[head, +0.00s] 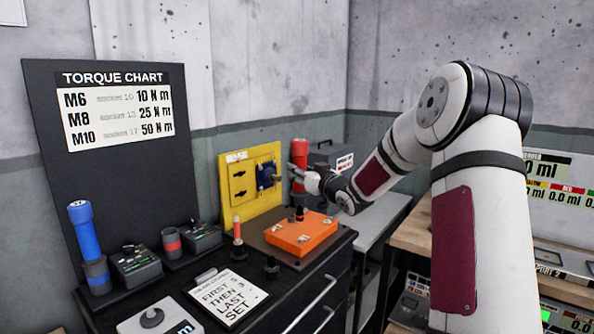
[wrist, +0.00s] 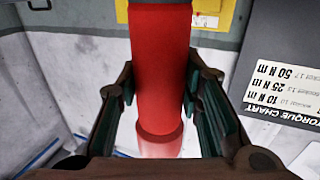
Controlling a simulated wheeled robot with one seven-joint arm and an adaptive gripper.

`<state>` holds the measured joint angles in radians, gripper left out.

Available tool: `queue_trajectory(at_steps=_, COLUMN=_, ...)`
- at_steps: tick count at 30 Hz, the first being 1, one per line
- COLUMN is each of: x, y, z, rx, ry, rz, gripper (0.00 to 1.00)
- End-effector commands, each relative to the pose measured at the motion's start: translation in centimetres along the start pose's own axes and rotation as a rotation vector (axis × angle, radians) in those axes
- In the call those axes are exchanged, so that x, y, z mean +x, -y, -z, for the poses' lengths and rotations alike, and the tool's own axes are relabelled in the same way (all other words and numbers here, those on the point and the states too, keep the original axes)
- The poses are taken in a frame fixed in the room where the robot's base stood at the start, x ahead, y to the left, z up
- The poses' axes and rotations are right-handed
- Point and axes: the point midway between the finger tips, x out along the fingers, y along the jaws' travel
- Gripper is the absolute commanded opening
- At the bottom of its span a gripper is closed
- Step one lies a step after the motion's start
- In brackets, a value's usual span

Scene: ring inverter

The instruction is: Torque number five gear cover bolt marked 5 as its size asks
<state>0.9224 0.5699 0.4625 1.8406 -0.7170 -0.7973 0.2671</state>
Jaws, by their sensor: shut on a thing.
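My gripper (head: 306,178) is shut on a red cylindrical tool (wrist: 160,65), which stands between the two fingers in the wrist view. In the head view the red tool (head: 299,156) is upright, above the back part of the orange gear cover (head: 300,236). A small dark piece shows below the tool at the cover's back edge; I cannot tell if they touch. Small bolts show on the cover, but their number marks are too small to read. The torque chart (head: 118,105) lists M6 10 Nm, M8 25 Nm and M10 50 Nm.
A blue tool (head: 82,232) stands at the bench's left. Two dark boxes (head: 137,262) with displays, a red-banded cylinder (head: 171,241) and a thin red-topped tool (head: 237,231) stand nearby. An order card (head: 227,297) lies in front. A yellow panel (head: 238,190) stands behind.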

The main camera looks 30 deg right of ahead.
Motion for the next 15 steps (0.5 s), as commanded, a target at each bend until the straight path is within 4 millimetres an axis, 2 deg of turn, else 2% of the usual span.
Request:
queue_trajectory(at_steps=11, x=-0.2, y=0.0, z=0.4, rx=0.003, ry=-0.003, rz=-0.001, gripper=0.00)
queue_trajectory(at_steps=15, x=0.0, y=0.0, z=-0.7, rx=0.005, ry=-0.003, rz=-0.002, gripper=0.00)
